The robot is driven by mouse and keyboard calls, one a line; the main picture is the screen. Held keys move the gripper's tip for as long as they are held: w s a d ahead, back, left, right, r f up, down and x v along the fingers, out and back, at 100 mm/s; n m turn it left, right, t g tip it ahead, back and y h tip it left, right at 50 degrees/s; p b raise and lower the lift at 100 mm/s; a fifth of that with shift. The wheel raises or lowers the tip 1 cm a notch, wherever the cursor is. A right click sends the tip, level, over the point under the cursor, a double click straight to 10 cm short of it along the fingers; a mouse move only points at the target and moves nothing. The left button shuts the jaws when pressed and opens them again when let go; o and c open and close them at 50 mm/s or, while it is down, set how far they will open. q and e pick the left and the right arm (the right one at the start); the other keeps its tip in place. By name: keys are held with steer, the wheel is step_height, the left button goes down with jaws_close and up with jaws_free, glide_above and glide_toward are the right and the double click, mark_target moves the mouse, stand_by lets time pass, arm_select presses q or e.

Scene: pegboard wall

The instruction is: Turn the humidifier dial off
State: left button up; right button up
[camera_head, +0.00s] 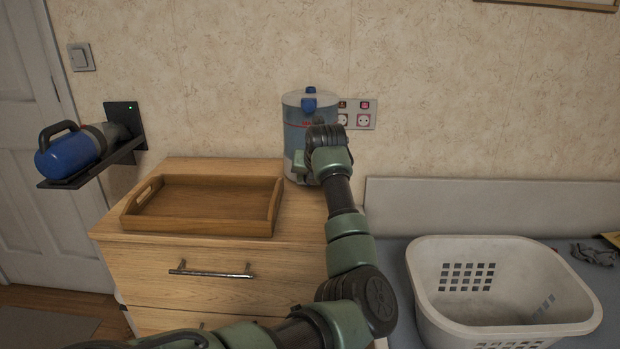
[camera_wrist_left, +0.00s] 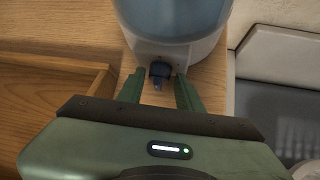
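The humidifier (camera_head: 296,112), with a clear bluish tank, a blue knob on its lid and a pale base, stands on the wooden dresser by the wall. In the left wrist view its white base (camera_wrist_left: 178,50) carries a small dark blue dial (camera_wrist_left: 160,70) on the front. My left gripper (camera_wrist_left: 160,78) is open, with one green finger on each side of the dial. Small gaps show between the dial and the fingers; contact is not clear. In the head view my left arm hides the dial and part of the humidifier's base. My right gripper is not in view.
A wooden tray (camera_head: 203,229) lies on the dresser (camera_head: 212,258), left of the humidifier. A wall socket (camera_head: 357,114) is behind it. A white basket (camera_head: 440,315) stands at the right. A blue vacuum (camera_head: 68,156) rests on a wall shelf at left.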

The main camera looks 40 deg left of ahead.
arm_select(q)
steer(key=v, duration=0.6)
steer(key=shift+s+d+r, duration=0.1)
steer(key=shift+d+r, duration=0.1)
steer(key=shift+r, duration=0.1)
steer(key=shift+s+d+r, duration=0.3)
steer(key=shift+r, duration=0.05)
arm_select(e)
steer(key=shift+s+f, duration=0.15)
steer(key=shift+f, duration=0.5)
